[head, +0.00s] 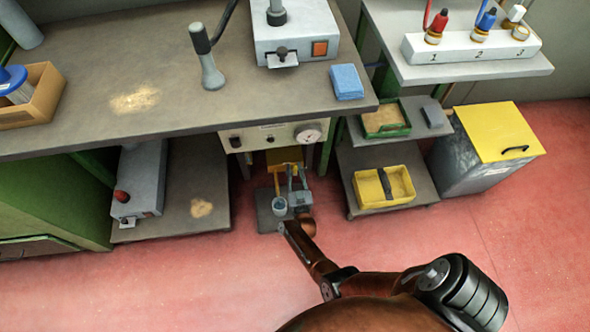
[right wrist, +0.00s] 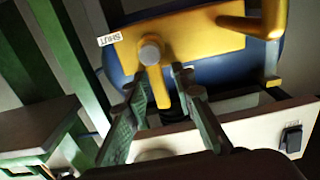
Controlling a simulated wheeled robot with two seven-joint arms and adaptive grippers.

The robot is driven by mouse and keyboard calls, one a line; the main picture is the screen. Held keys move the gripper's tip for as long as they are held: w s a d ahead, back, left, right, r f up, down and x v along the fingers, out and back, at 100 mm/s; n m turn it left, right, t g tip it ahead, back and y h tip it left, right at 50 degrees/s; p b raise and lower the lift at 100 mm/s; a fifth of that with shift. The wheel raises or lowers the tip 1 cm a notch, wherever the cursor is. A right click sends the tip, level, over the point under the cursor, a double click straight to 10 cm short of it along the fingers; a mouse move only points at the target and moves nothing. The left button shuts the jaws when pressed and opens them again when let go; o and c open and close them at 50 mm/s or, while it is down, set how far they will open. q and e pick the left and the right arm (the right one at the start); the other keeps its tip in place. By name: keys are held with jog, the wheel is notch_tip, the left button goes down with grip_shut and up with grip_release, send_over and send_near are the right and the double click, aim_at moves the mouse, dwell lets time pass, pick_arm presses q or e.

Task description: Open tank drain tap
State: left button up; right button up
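The tank drain tap sits under the bench. In the right wrist view its yellow plate (right wrist: 205,38) has a "SHUT" label (right wrist: 109,39), a grey round pivot (right wrist: 150,51) and a short yellow lever (right wrist: 160,92). The plate is mounted on a dark blue tank (right wrist: 200,70). A yellow spout pipe (right wrist: 250,25) leaves its right side. My right gripper (right wrist: 160,82) is open, one finger each side of the lever; I cannot tell if either touches it. In the head view my right gripper (head: 297,174) is in front of the yellow plate (head: 284,156). My left gripper is out of view.
A small grey bucket (head: 280,207) stands below the spout on a dark mat (head: 266,222). A panel with a gauge (head: 253,137) hangs above the tap under the bench top (head: 150,90). Shelves stand both sides; the red floor (head: 200,285) in front is clear.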

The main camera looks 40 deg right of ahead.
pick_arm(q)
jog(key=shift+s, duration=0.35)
pick_arm(e)
jog(key=shift+o, duration=0.4)
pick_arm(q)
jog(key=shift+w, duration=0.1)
pick_arm(e)
jog(key=shift+d, duration=0.1)
jog(key=shift+s+d+m, duration=0.15)
jog(key=shift+d+m, duration=0.05)
jog(key=shift+m, duration=0.6)
pick_arm(q)
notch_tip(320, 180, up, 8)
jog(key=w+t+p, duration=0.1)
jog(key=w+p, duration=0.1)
jog(key=p, duration=0.5)
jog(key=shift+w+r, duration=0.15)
pick_arm(e)
jog(key=s+a+f+n+g+y, duration=0.1)
jog(key=s+a+f+g+y, duration=0.2)
jog(key=s, duration=0.8)
jog(key=s+a+f+n+g+y, duration=0.2)
jog(key=s+f, duration=0.3)
jog(key=s, duration=0.7)
jog(key=s+a+f+n+g+y, duration=0.1)
jog(key=s+a+f+g+y, duration=0.3)
jog(key=s, duration=0.8)
jog(key=shift+s+a+n+y, duration=0.15)
jog(key=shift+s+n+y, duration=0.05)
jog(key=shift+n+y, duration=0.1)
